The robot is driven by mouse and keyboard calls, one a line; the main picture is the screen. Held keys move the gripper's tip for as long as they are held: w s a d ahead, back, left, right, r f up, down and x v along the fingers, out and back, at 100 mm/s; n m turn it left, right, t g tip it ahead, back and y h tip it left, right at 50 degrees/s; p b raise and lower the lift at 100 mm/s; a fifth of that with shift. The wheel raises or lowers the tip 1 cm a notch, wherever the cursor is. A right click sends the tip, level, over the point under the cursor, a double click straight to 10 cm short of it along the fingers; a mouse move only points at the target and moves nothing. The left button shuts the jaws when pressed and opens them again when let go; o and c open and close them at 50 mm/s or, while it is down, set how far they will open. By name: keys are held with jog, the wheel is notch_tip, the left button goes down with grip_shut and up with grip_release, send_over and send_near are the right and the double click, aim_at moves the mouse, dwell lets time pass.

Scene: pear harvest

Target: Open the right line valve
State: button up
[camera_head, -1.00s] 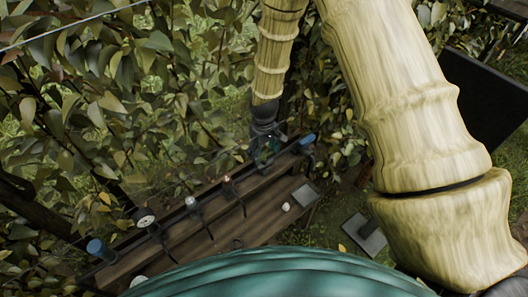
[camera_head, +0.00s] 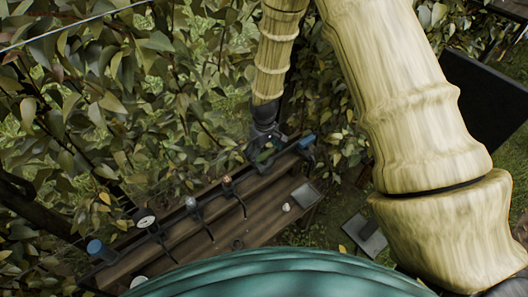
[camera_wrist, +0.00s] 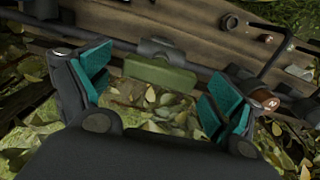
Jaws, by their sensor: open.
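My gripper (camera_head: 263,152) hangs at the far right part of a wooden board with pipe fittings in the head view. In the wrist view my gripper (camera_wrist: 156,88) is open, with its two teal pads apart. An olive-green block (camera_wrist: 160,73) on a dark fitting lies between and just beyond the pads, with gaps on both sides. It looks like a valve handle, but I cannot tell for certain. In the head view a blue-ended fitting (camera_head: 306,142) sits at the board's right end, close to my gripper.
The wooden board (camera_head: 175,258) carries a white-faced gauge (camera_head: 146,222), a copper-topped fitting (camera_head: 227,181) and another blue-ended fitting (camera_head: 96,247) at its left end. Dense foliage (camera_head: 100,110) stands behind it. A brown-capped part (camera_wrist: 265,101) is close to the right finger in the wrist view.

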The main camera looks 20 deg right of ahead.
aim_at(264, 154)
notch_tip(264, 154, up, 12)
dwell(0.7)
dwell(0.4)
